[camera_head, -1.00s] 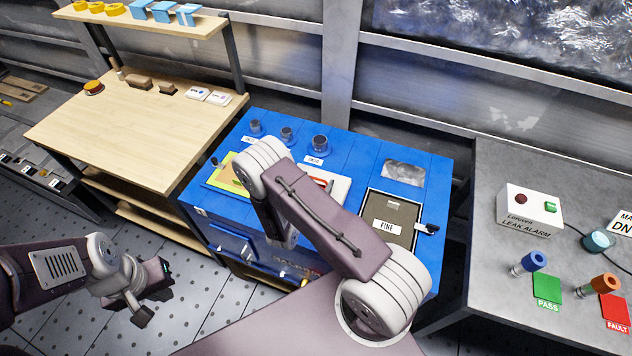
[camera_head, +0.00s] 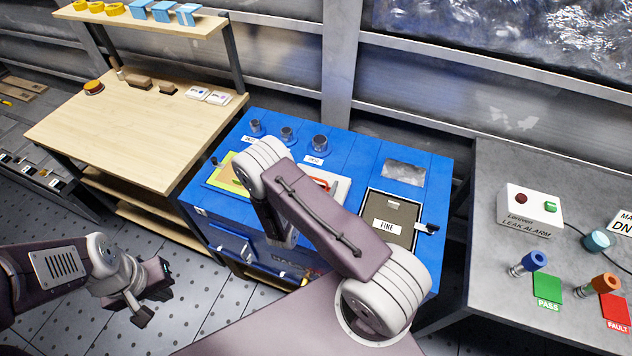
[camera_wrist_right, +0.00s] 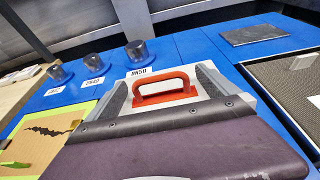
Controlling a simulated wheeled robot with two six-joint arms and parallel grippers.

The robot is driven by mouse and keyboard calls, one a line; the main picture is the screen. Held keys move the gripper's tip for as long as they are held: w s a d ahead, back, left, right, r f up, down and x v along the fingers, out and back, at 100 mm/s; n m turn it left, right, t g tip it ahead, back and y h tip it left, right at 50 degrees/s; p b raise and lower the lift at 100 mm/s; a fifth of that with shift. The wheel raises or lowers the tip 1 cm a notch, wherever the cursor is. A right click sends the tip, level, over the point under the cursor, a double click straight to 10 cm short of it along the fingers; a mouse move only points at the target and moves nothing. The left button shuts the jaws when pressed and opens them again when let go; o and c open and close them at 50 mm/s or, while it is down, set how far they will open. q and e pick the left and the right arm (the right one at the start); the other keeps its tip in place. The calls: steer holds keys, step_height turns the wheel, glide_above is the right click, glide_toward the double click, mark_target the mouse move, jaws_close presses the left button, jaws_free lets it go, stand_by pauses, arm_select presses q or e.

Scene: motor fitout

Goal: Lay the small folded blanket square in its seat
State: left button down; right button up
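A flat grey square (camera_head: 403,172) sits in the blue bench top at the back right. It also shows as a dark grey slab in the right wrist view (camera_wrist_right: 253,34). I cannot tell whether it is the folded blanket or its bare seat. My right gripper (camera_wrist_right: 163,78) is open over the blue bench, its two fingers apart. A red handle (camera_wrist_right: 163,85) on a white plate shows between and beyond the fingers; I see no grip on it. My left gripper (camera_head: 148,290) hangs over the floor at the lower left, its jaws unclear.
The blue bench (camera_head: 350,150) carries several dark cylinders along its back left, a green-yellow panel (camera_head: 222,172) and a dark mesh tray (camera_head: 388,212) labelled FINE. A wooden table (camera_head: 135,125) stands left. A grey bench (camera_head: 555,175) with an alarm box (camera_head: 530,207) stands right.

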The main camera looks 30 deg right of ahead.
steer(key=b+v, duration=0.1)
steer(key=v, duration=0.8)
